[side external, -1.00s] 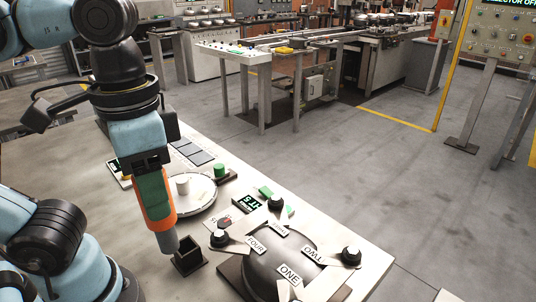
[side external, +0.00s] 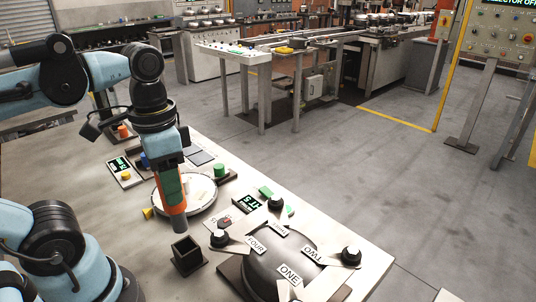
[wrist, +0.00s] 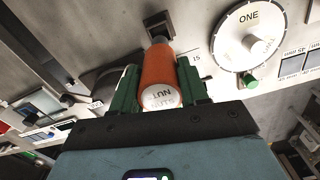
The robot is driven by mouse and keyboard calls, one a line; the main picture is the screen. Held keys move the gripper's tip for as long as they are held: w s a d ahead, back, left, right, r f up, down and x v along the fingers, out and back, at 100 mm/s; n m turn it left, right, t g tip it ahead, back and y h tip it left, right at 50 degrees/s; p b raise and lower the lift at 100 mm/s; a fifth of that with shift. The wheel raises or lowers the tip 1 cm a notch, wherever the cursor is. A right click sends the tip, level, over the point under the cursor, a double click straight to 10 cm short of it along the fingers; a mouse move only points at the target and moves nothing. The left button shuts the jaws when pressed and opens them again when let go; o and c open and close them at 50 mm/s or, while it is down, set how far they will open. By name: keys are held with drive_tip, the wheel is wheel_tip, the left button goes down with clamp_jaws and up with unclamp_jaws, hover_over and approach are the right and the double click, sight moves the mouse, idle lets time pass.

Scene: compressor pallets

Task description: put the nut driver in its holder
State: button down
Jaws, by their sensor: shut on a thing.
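The nut driver has an orange handle (side external: 171,188) and a grey shaft. My gripper (side external: 170,182) is shut on the handle and holds the tool nearly upright, shaft down. In the wrist view the orange handle (wrist: 160,72) sits between the green fingers of my gripper (wrist: 160,88), and its end carries lettering. The holder (side external: 187,256) is a dark, square, open-topped box on the table. The shaft's tip is above the holder's level and apart from it, a little behind and left of it in the side view. The holder also shows past the shaft in the wrist view (wrist: 157,22).
A white round dial (side external: 203,202) lies just behind the tool. A large dark dome (side external: 285,258) with labelled arms and black knobs stands right of the holder. A small yellow piece (side external: 147,213) lies left of the dial. The table's left part is clear.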

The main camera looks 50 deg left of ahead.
drive_tip(key=shift+f, duration=1.75)
drive_tip(key=shift+f, duration=0.6)
drive_tip(key=c, duration=0.6)
unclamp_jaws()
drive_tip(key=shift+r, duration=0.1)
wheel_tip(320, 180, up, 13)
drive_tip(key=shift+w+f, duration=0.1)
drive_tip(key=shift+f, duration=0.05)
drive_tip(key=w+f+t, duration=0.2)
drive_tip(key=w+f, duration=0.1)
drive_tip(key=f, duration=0.1)
drive_tip(key=w+f+n+t, duration=0.1)
drive_tip(key=w+f+t, duration=0.1)
drive_tip(key=w+f, duration=0.2)
drive_tip(key=w+f+n+t, duration=0.1)
drive_tip(key=w+f+t, duration=0.2)
drive_tip(key=f, duration=0.1)
drive_tip(key=shift+w+f, duration=0.2)
drive_tip(key=shift+f, duration=0.1)
